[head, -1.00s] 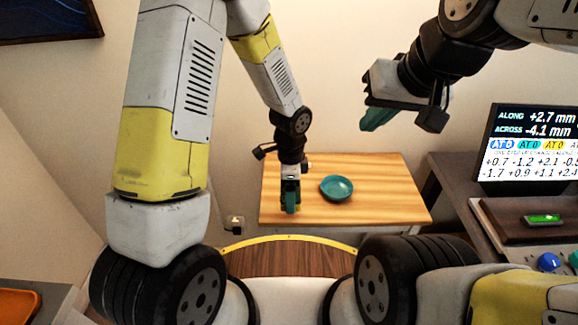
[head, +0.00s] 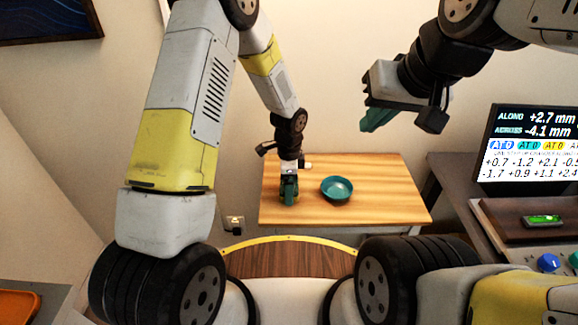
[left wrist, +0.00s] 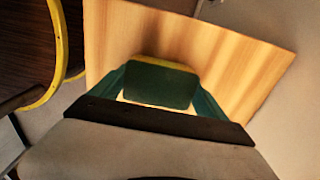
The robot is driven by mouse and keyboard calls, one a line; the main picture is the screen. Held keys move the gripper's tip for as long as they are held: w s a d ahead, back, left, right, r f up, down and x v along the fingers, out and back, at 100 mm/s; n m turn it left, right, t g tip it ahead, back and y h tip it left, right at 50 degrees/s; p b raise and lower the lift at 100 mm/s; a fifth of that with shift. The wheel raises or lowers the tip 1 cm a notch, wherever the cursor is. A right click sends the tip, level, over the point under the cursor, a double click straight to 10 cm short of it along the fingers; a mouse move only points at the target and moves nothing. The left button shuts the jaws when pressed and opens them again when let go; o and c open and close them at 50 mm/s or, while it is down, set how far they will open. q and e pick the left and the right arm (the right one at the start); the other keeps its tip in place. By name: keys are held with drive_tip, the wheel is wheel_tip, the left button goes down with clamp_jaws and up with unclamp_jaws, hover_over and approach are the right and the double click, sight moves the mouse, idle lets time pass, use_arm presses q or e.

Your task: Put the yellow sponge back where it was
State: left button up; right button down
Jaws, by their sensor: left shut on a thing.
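The yellow sponge (left wrist: 158,86) shows in the left wrist view as a block with a dark green face and a yellow edge. It sits between the teal fingers of my left gripper (left wrist: 160,92), which is shut on it. In the head view my left gripper (head: 289,190) points down over the left part of the wooden table (head: 385,185). The gripper mostly hides the sponge there, and I cannot tell whether the sponge touches the tabletop. My right gripper (head: 378,118) is raised in front of the wall at upper right; its finger gap is not clear.
A teal bowl (head: 337,189) stands on the table just right of my left gripper. The table's right side is clear. A monitor (head: 528,150) and a panel with a blue knob (head: 548,262) stand at right. An orange tray (head: 18,304) is at lower left.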

use_arm(q)
drive_tip(key=o, duration=1.2)
drive_tip(key=shift+f, duration=0.1)
drive_tip(key=shift+c, duration=0.2)
drive_tip(key=s+a+r+n+t, duration=0.1)
drive_tip(key=a+r+n, duration=0.15)
drive_tip(key=r, duration=0.85)
drive_tip(key=s+a+r+n+t, duration=0.1)
drive_tip(key=s+a+r+n, duration=0.15)
drive_tip(key=r, duration=0.85)
drive_tip(key=s+a+r+n+t+h, duration=0.1)
drive_tip(key=s+a+r+n+t, duration=0.1)
drive_tip(key=s+a+r+n, duration=0.2)
drive_tip(key=s+a+r+n+t+h, duration=0.1)
drive_tip(key=s+a+r+n+t, duration=0.1)
drive_tip(key=s+a+r+n, duration=0.3)
drive_tip(key=shift+s+r+n, duration=1.7)
drive_tip(key=shift+s+r, duration=0.8)
drive_tip(key=shift+s, duration=1.1)
